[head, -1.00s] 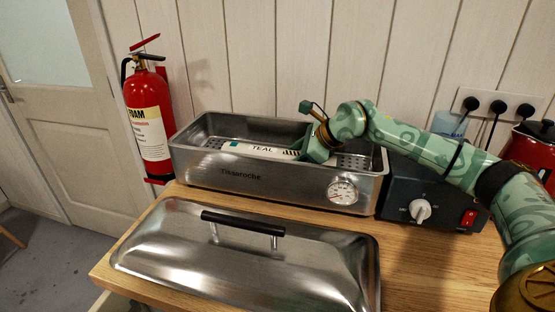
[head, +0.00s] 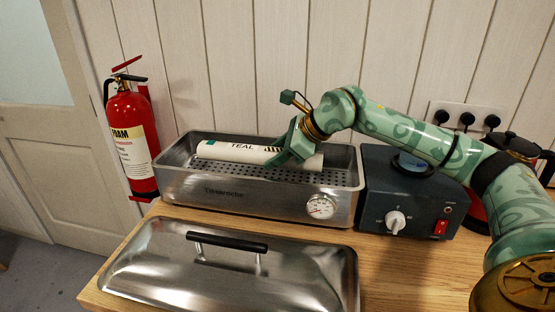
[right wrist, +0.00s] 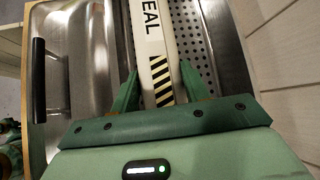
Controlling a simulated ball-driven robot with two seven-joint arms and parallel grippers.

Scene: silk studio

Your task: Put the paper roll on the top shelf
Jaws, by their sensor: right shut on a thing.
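The paper roll (head: 232,152) is a white tube with a "TEAL" label and black stripes. It lies lengthwise in or just above the open steel tank (head: 190,190), over a perforated tray (head: 315,172). My right gripper (head: 290,153) is shut around the roll near its right end. In the right wrist view the roll (right wrist: 152,40) runs between the two green fingers (right wrist: 155,90). Whether the roll still touches the tray is hard to tell. No shelf shows in these views. My left gripper is not in view.
The steel lid (head: 230,270) with a black handle lies on the wooden table (head: 390,275) in front of the tank. A dark control box (head: 400,200) stands right of the tank. A red kettle-like vessel (head: 480,208) is behind my arm. A fire extinguisher (head: 130,140) hangs at left.

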